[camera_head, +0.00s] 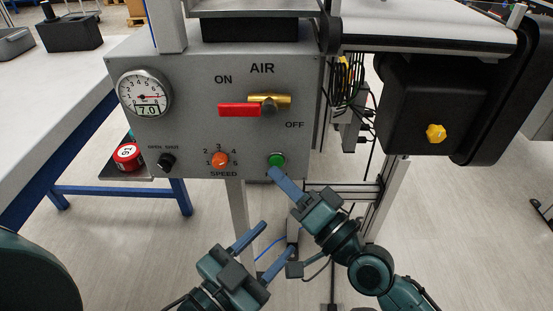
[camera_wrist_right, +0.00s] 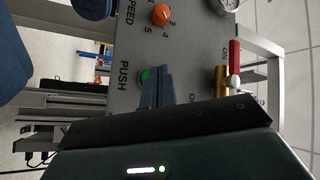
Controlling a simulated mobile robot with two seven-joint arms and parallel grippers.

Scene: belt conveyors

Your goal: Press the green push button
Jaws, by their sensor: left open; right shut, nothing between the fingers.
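The green push button (camera_head: 276,159) sits at the lower right of the grey control panel (camera_head: 195,100). It also shows in the right wrist view (camera_wrist_right: 145,77), partly hidden behind my fingers. My right gripper (camera_head: 274,171) is shut and empty, with its blue fingertips at the button's lower edge in the head view. Whether they touch it I cannot tell. My left gripper (camera_head: 277,243) is open and empty, below the panel and lower left of the right one, its two blue fingers apart.
The panel also carries a gauge (camera_head: 145,93), a red-handled air valve (camera_head: 240,109), an orange speed knob (camera_head: 220,160) and a black knob (camera_head: 166,162). A red round object (camera_head: 128,156) lies on a shelf at left. A conveyor with a black motor housing (camera_head: 420,105) stands at right.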

